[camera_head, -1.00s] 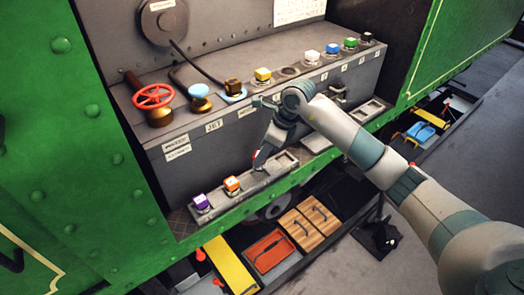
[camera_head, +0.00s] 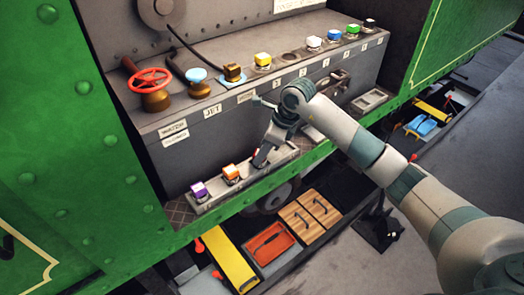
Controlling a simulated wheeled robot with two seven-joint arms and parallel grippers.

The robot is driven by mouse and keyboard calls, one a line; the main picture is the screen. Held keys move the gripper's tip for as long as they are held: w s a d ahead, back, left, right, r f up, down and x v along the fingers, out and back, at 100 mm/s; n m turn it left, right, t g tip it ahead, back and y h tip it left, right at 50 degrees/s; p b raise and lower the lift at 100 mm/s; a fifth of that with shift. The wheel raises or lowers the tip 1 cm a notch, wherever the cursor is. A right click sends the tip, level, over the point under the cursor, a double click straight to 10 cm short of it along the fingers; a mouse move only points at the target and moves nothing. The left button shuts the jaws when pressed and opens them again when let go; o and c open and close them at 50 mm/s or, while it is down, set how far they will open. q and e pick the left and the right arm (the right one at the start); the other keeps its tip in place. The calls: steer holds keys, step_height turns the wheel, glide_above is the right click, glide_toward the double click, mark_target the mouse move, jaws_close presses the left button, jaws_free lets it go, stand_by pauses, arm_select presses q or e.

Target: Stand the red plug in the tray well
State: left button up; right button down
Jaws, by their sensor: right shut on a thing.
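The grey tray (camera_head: 284,154) lies along the ledge at the foot of the dark metal locker. A purple plug (camera_head: 199,188) and an orange plug (camera_head: 231,172) stand in its left part. My right gripper (camera_head: 261,160) points down at the tray, just right of the orange plug. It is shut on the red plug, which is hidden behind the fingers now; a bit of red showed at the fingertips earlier. I cannot tell whether the plug touches the tray or which well is under it. My left gripper is out of view.
On the locker top are a red handwheel (camera_head: 150,80), a blue-topped valve (camera_head: 197,77) and several coloured plugs, including a yellow one (camera_head: 262,60). Below the ledge lie an orange tray (camera_head: 269,243) and wooden boxes (camera_head: 310,212). A green panel (camera_head: 60,140) stands at left.

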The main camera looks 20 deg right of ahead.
steer(key=shift+c, duration=2.4)
jaws_free()
steer(key=shift+r+p, duration=0.65)
steer(key=shift+r, duration=0.75)
steer(key=shift+r+p, duration=0.95)
steer(key=shift+r, duration=1.4)
steer(key=shift+s, duration=0.1)
